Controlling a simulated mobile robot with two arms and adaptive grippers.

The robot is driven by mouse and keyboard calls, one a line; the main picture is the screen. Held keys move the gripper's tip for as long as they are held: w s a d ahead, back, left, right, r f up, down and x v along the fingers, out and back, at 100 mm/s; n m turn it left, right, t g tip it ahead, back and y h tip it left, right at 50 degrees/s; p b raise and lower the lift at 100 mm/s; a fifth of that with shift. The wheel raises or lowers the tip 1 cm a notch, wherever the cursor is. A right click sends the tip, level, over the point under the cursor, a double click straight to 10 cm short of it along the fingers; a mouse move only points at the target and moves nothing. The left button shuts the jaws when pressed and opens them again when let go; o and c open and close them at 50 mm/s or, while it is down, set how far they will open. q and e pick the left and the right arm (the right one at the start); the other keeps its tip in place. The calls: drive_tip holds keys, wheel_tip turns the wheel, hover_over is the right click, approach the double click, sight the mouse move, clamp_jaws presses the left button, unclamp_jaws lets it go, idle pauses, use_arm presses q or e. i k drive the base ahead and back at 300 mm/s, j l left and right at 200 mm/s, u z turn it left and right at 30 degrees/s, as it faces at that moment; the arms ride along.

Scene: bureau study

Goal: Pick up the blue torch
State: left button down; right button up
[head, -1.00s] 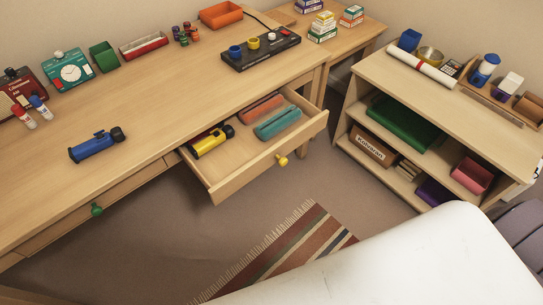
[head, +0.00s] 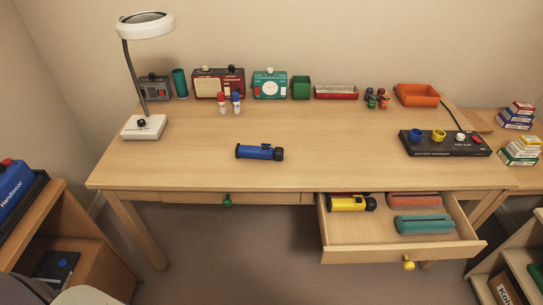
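The blue torch (head: 260,152) lies on its side on the desk (head: 330,135), near the middle and towards the front edge. Its dark head points right. Nothing touches it. A yellow torch (head: 350,203) lies in the open right drawer (head: 345,240). Neither of my grippers shows in the head view.
A white lamp (head: 143,127) stands at the desk's left end. A black control box (head: 445,143) sits right. The open drawer juts out at the front right. The desk around the torch is clear.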

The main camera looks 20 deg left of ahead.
sight(255, 152)
drive_tip(key=i+j+z, duration=0.15)
drive_tip(key=j, duration=0.4)
drive_tip(key=j+z, duration=0.15)
drive_tip(key=j, duration=0.4)
drive_tip(key=i+j+z, duration=0.15)
drive_tip(key=j, duration=0.4)
